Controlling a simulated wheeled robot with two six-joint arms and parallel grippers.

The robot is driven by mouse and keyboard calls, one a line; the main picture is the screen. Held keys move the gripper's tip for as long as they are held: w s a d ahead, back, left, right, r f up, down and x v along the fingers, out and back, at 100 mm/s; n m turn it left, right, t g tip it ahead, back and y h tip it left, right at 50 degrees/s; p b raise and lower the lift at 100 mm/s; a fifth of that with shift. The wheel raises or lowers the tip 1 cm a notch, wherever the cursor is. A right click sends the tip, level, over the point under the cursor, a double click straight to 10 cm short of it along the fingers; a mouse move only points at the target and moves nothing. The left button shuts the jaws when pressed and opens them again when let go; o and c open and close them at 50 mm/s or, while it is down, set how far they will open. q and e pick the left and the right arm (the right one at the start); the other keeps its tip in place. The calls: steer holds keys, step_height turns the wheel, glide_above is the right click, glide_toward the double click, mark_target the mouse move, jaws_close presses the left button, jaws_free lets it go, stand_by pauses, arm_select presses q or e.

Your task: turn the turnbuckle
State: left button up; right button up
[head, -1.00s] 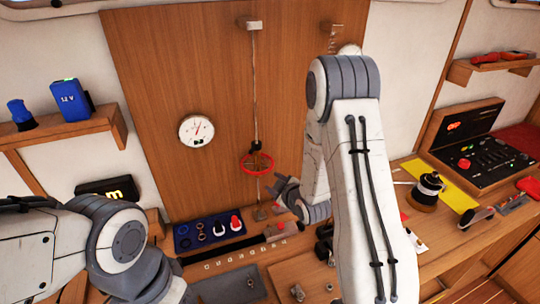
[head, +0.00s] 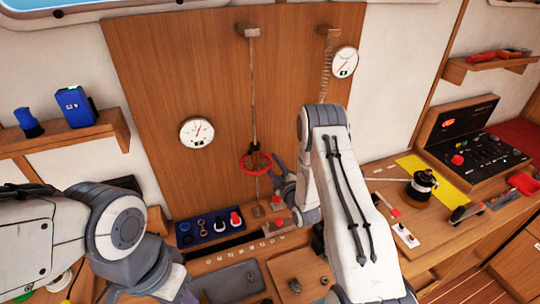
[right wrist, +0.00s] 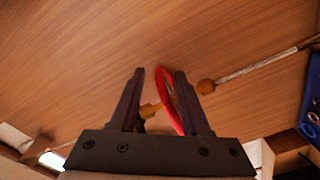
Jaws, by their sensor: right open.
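The turnbuckle sits on a thin vertical line in front of the wood panel, with a red hand wheel (head: 243,168) around its body. My right gripper (head: 279,168) is at the right side of the wheel in the head view. In the right wrist view my right gripper (right wrist: 160,78) is open, and the red wheel (right wrist: 168,97) shows edge-on between its fingers, closer to the right finger. Brass-coloured fittings show on both sides of the wheel there. Whether a finger touches the rim I cannot tell. My left arm comes in at the left; its gripper is not visible.
A round gauge (head: 197,132) hangs left of the line, and a second gauge (head: 345,61) hangs by a coiled line. A blue tray (head: 184,240) of small parts lies on the bench below. A black-topped winch (head: 421,186) stands to the right.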

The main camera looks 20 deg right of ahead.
steer(key=shift+w+p, duration=0.35)
steer(key=shift+w, duration=0.9)
jaws_close()
steer(key=shift+a, duration=0.1)
